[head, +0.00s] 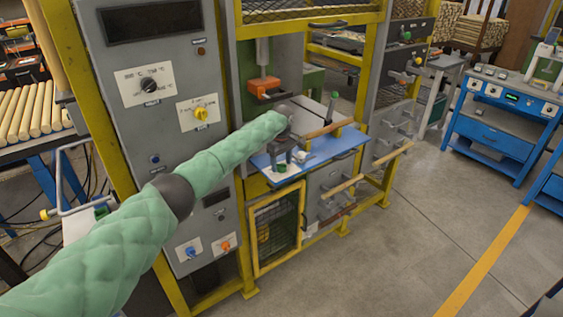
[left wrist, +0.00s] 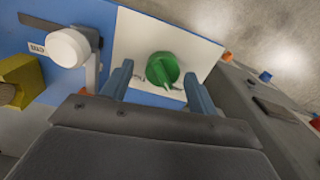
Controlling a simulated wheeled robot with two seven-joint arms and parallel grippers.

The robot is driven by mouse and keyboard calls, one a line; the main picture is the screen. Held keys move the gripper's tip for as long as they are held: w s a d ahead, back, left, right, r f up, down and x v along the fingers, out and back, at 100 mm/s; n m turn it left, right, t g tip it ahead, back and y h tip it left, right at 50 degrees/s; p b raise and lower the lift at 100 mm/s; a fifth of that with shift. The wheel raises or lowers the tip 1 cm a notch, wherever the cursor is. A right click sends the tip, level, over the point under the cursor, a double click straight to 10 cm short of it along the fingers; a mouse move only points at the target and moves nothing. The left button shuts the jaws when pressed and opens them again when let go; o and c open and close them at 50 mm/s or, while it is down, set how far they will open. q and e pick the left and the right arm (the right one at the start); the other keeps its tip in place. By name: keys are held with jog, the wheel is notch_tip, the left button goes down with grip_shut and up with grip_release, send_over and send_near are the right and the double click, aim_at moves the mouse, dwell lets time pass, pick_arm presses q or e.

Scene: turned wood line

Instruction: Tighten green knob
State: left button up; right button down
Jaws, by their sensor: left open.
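The green knob (left wrist: 162,69) sits on a white plate (left wrist: 205,30) on the blue panel in the left wrist view. My left gripper (left wrist: 158,90) is open, with one blue finger on each side of the knob's lower part; I cannot tell whether they touch it. In the head view the green knob (head: 281,168) shows small at the front of the blue shelf (head: 335,147), just below my left gripper (head: 289,160). My right gripper is not in view.
A white knob (left wrist: 68,48) on a lever stands left of the green knob. A grey cabinet (head: 150,90) with dials stands left of the shelf. An orange press head (head: 264,86) hangs above it. A yellow frame surrounds the machine. Open floor lies to the right.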

pick_arm(q)
jog(key=shift+s+f, duration=0.2)
jog(key=shift+s, duration=0.05)
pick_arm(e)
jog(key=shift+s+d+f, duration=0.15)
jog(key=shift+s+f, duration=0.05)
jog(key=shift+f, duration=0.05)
pick_arm(q)
jog(key=shift+w+f, duration=0.1)
jog(key=shift+f, duration=0.05)
jog(key=c, duration=1)
